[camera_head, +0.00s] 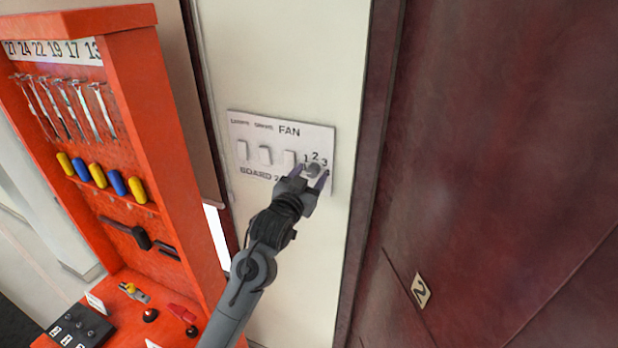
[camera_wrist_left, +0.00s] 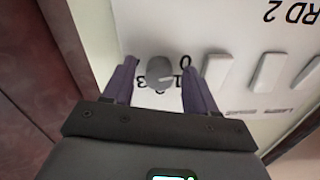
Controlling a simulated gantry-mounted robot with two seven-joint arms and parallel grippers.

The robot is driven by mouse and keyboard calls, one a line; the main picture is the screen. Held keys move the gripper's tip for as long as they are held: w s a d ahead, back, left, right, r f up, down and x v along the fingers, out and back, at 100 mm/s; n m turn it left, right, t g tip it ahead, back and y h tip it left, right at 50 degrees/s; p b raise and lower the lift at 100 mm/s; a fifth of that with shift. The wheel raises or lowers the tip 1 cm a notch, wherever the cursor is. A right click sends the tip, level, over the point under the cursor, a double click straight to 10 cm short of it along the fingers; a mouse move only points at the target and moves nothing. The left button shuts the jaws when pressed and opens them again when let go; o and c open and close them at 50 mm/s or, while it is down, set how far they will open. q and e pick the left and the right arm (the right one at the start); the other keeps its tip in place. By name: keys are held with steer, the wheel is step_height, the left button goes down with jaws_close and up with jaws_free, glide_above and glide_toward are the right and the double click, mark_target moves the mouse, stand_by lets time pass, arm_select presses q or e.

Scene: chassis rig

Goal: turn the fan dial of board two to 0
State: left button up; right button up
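Board two is a white wall panel (camera_head: 333,143) marked FAN and BOARD 2. Its grey round fan dial (camera_head: 313,170) is at the right end, with numbers 1, 2 and 3 above it. My left gripper (camera_head: 312,178) is in front of the dial and covers part of its scale. In the left wrist view the dial (camera_wrist_left: 160,72) sits between the two purple fingers of my left gripper (camera_wrist_left: 158,75). Gaps show on both sides, so the fingers are open. A 0 shows near the right finger there. The dial's pointer direction cannot be told. My right gripper is out of view.
White rocker switches (camera_head: 265,155) sit left of the dial on the panel. An orange tool rack (camera_head: 170,130) with wrenches and screwdrivers stands to the left.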

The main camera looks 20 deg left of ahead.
arm_select(q)
steer(key=shift+s, duration=0.5)
steer(key=s+b, duration=0.3)
steer(key=s, duration=0.6)
steer(key=shift+s+a, duration=0.25)
steer(key=shift+s, duration=0.15)
